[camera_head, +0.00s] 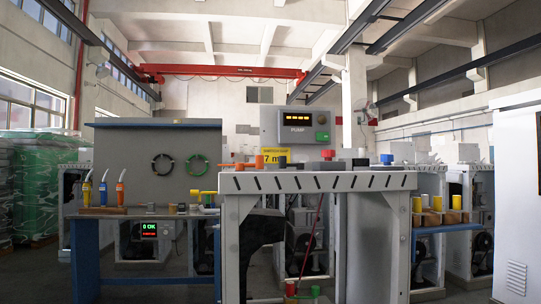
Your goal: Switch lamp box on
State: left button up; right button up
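No box in the camera_head view is legibly marked as a lamp box, so I cannot tell which one it is. A grey control box (285,130) marked "PUMP" stands upright behind the middle bench. It has a lit orange display (299,116), a green button (322,136) and a small red part (321,119) at its right side. A small box with a lit green and red display (149,230) sits below the left table's top. Neither of my grippers is in view.
The grey middle bench (317,181) carries small orange, green, red and blue-topped items. The left table (140,213) has a grey back panel with black and green rings (196,166). Yellow cylinders (456,202) stand at the right. A white cabinet (515,200) closes the right edge.

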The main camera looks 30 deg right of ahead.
aim_at(320, 136)
jog(key=l+z, duration=0.2)
jog(key=z, duration=1.1)
jog(key=i+j, duration=0.05)
jog(key=j, duration=0.05)
